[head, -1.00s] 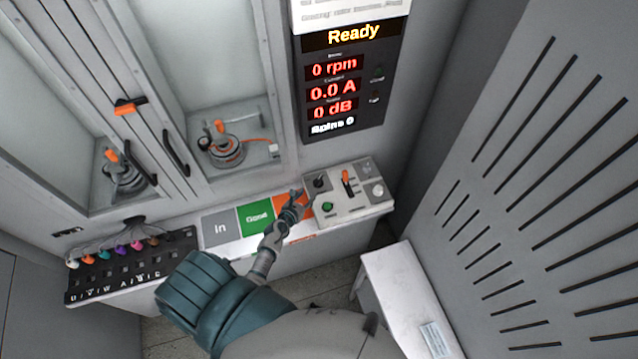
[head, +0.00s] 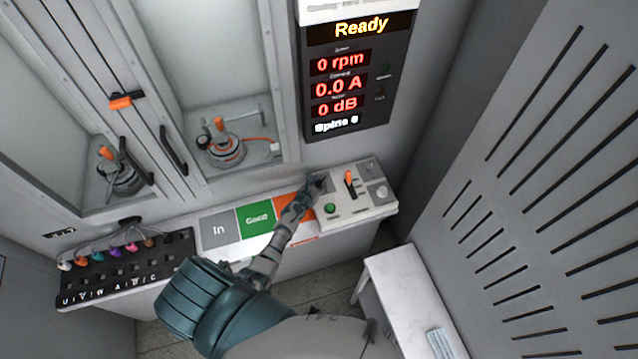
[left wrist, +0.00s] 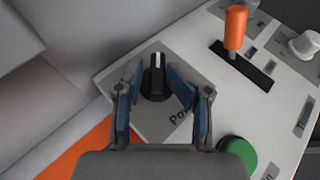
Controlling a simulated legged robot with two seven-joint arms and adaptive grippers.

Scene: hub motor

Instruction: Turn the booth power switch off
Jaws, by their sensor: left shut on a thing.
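The booth power switch is a black rotary knob (left wrist: 155,82) with a white pointer line, on a grey plate of the control panel (head: 345,213). In the left wrist view the line points to the top of the picture, and the label below the knob is partly hidden. My left gripper (left wrist: 154,76) has its blue-padded fingers on both sides of the knob, shut on it. In the head view my left gripper (head: 316,183) covers most of the switch at the panel's left end. My right gripper is not in view.
A green button (left wrist: 238,152) and an orange-handled lever (left wrist: 235,28) stand close to the knob on its right. A pale knob (left wrist: 305,43) is farther right. The display (head: 345,85) reads "Ready" and 0 rpm. A white side table (head: 405,290) stands at lower right.

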